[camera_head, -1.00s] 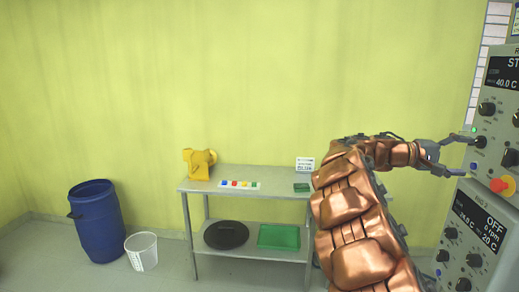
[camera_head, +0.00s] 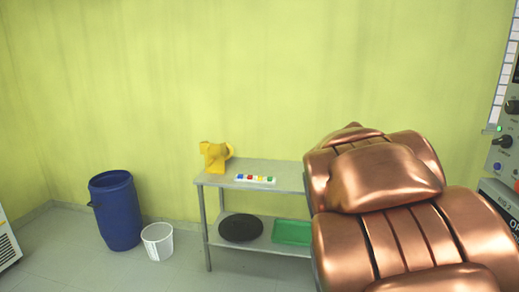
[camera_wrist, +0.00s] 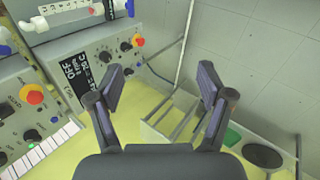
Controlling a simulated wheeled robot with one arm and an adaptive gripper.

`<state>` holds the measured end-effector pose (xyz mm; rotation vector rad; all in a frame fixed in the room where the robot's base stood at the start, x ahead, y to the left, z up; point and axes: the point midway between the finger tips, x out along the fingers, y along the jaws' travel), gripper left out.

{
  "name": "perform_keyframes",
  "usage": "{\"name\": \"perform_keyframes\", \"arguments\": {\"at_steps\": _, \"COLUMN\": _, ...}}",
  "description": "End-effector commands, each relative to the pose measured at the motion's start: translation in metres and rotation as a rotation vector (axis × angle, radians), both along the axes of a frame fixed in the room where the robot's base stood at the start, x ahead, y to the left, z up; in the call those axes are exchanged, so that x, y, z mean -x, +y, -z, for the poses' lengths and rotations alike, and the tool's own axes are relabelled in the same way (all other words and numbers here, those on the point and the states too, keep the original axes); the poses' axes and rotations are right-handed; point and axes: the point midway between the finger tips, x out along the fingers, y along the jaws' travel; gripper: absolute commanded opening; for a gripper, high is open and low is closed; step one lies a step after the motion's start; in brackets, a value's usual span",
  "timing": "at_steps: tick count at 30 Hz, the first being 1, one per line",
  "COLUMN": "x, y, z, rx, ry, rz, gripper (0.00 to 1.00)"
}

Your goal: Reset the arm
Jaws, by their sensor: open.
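My gripper (camera_wrist: 162,92) shows in the wrist view with its two dark fingers spread apart and nothing between them. In the head view my copper arm fills the lower right and hides the gripper. The control panel (camera_head: 505,150) stands at the right edge of the head view. In the wrist view the panels with knobs and red buttons (camera_wrist: 85,70) lie to the left of the fingers, apart from them.
A metal table (camera_head: 285,172) holds a yellow device (camera_head: 215,157) and a strip of coloured blocks (camera_head: 255,179). A black disc (camera_head: 241,228) and green tray (camera_head: 292,232) lie on its lower shelf. A blue barrel (camera_head: 117,212) and white bucket (camera_head: 158,242) stand left. Floor before them is clear.

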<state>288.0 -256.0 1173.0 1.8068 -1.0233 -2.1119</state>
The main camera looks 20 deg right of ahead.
Motion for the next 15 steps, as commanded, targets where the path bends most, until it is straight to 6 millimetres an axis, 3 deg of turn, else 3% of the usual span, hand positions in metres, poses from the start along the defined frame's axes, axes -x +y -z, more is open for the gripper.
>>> {"name": "perform_keyframes", "arguments": {"at_steps": 1, "x": 0.005, "y": 0.025, "z": 0.012, "rx": -0.062, "ry": -0.015, "rz": -0.029, "gripper": 0.79}}
{"name": "perform_keyframes", "arguments": {"at_steps": 9, "x": 0.043, "y": 0.159, "z": 0.073, "rx": -0.4, "ry": -0.042, "rz": -0.185, "gripper": 0.79}}
{"name": "perform_keyframes", "arguments": {"at_steps": 15, "x": 0.08, "y": 0.231, "z": 0.098, "rx": -0.584, "ry": -0.016, "rz": -0.28, "gripper": 0.79}}
